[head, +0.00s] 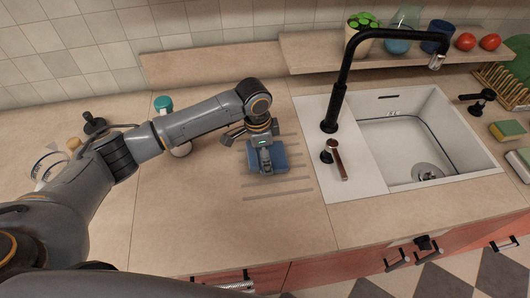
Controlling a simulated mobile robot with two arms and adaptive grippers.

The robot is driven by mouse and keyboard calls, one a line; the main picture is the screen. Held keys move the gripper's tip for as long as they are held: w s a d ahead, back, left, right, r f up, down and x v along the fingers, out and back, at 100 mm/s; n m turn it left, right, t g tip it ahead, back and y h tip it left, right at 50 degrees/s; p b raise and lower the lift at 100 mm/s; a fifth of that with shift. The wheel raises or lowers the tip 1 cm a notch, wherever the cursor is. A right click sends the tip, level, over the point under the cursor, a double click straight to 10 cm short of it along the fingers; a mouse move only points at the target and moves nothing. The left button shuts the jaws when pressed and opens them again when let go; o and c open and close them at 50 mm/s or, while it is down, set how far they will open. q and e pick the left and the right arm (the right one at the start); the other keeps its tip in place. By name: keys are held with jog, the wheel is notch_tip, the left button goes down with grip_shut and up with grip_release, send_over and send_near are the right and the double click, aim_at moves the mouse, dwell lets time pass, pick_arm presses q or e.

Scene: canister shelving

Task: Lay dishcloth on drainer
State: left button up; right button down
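A blue dishcloth (280,158) lies folded on the drainer, a set of grooves (278,193) in the worktop left of the sink. The cloth covers part of the grooves, and bare grooves show around it. My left gripper (265,164) points down right over the cloth and hides its middle. I cannot tell whether the fingers grip the cloth or only stand over it. My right gripper is not in view.
The white sink (405,140) with a black tap (337,90) is to the right. A shelf (300,52) at the back holds a plant, jug, cup and tomatoes. A teal-topped canister (163,103) stands behind my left arm. The front worktop is clear.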

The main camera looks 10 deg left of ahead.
pick_arm(q)
jog(key=shift+f, duration=0.15)
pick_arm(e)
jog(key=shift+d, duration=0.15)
pick_arm(q)
jog(key=o, duration=0.9)
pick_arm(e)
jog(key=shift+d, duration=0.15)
pick_arm(q)
jog(key=r, duration=0.4)
jog(key=a+r+b, duration=0.1)
jog(key=r, duration=0.3)
jog(key=r+b, duration=0.1)
jog(key=r, duration=0.3)
jog(key=shift+s+a+r, duration=0.15)
jog(key=shift+s, duration=0.15)
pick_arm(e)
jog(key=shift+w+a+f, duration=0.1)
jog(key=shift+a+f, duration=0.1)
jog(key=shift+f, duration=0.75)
